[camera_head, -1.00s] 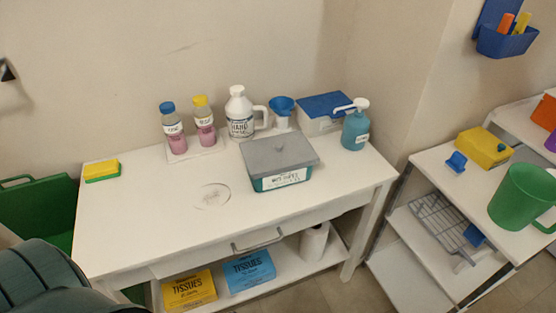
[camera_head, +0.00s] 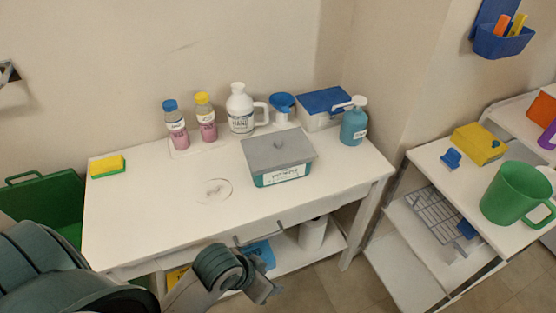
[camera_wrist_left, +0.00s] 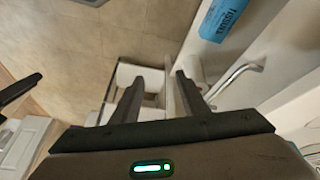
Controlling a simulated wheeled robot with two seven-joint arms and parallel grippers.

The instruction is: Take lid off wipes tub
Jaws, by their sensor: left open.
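The wipes tub (camera_head: 282,176) is teal with a white label and stands on the white table, right of the middle. My left gripper (camera_head: 268,290) is in front of the table's front edge, below and apart from the tub. In the left wrist view the gripper (camera_wrist_left: 158,88) is open and empty, its two fingers spread above the lower shelf area. My right gripper is not in view.
Behind the tub stand a white jug (camera_head: 240,110), a blue-lidded box (camera_head: 322,108) and a teal pump bottle (camera_head: 354,125). A drawer handle (camera_head: 262,236) juts from the table front.

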